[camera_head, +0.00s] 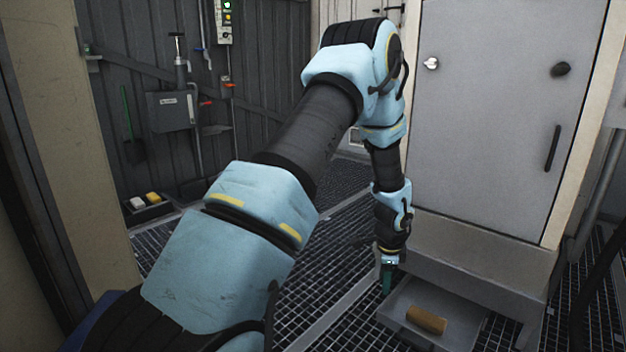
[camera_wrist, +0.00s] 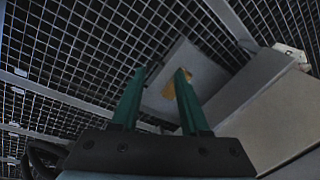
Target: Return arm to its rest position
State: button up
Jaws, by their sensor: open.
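My arm reaches forward across the head view and bends down in front of a grey cabinet (camera_head: 490,110). My gripper (camera_head: 387,284) points down near the left edge of a grey tray (camera_head: 405,305) at the cabinet's foot. In the wrist view the two green fingers of my gripper (camera_wrist: 157,75) stand apart with nothing between them. A tan block (camera_head: 427,319) lies in the tray, to the right of the gripper and apart from it in the head view. In the wrist view the block (camera_wrist: 169,90) is partly hidden behind the right finger.
The floor is metal grating (camera_head: 345,270). A dark wall at the left carries a grey box (camera_head: 172,111) and pipes. A small black tray (camera_head: 148,208) with a white and a yellow item stands by that wall. A pale post (camera_head: 45,110) stands close at left.

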jog(key=a+r+n, duration=0.5)
jog(key=a+r, duration=0.4)
jog(key=s+a+r+n+p, duration=0.1)
jog(key=s+a+r+n, duration=0.6)
jog(key=a, duration=0.2)
jog(key=s+a+r+n+p, duration=0.1)
jog(key=s+a+r+n, duration=0.65)
jog(key=a, duration=0.25)
notch_tip(320, 180, up, 37)
jog(key=p, duration=3.8)
jog(key=shift+d+y, duration=0.15)
jog(key=shift+y, duration=0.15)
